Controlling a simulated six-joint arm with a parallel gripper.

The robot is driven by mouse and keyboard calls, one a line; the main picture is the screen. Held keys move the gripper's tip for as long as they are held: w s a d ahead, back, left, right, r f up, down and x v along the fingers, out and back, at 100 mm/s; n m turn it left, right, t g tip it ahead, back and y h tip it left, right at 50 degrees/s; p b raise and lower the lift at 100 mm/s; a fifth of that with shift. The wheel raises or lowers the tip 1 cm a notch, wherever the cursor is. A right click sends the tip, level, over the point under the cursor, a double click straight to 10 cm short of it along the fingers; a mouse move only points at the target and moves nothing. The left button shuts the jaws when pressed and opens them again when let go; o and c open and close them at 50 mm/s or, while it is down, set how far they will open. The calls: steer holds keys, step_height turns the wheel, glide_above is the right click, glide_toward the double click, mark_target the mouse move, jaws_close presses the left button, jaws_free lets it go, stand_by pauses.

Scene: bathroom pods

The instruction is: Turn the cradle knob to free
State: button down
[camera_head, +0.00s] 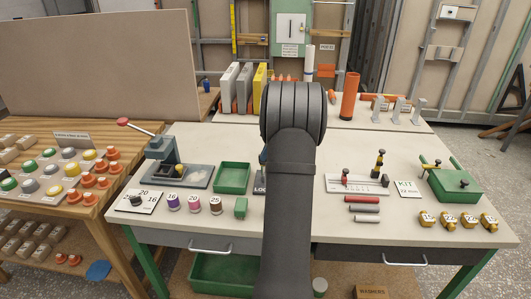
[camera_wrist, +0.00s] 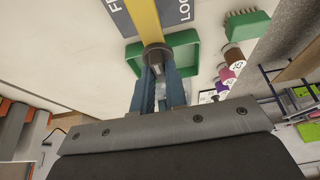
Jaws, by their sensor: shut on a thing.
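In the wrist view my gripper (camera_wrist: 156,74) has its two blue-grey fingers closed at a dark grey round knob (camera_wrist: 153,56). A yellow bar (camera_wrist: 145,20) runs from the knob toward the top edge. It passes between two blue label panels, a cut-off one starting with F (camera_wrist: 117,14) and one reading LOCK (camera_wrist: 180,9). In the head view my arm covers the knob, the cradle and the gripper. Only part of the LOCK label (camera_head: 260,188) and a sliver of blue (camera_head: 262,157) show left of the arm. How far the knob is turned cannot be told.
A green tray (camera_head: 233,165) and a lever press (camera_head: 160,150) stand left of my arm. Small labelled cylinders (camera_head: 194,204) and a green block (camera_head: 241,208) are in front. The bench is clear between these things.

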steer(key=c, duration=1.4)
jaws_free()
steer(key=shift+c, duration=0.2)
steer(key=v, duration=1.7)
steer(key=shift+d+r, duration=0.15)
steer(key=x, duration=1.7)
steer(key=shift+f, duration=0.2)
steer(key=shift+r, duration=0.1)
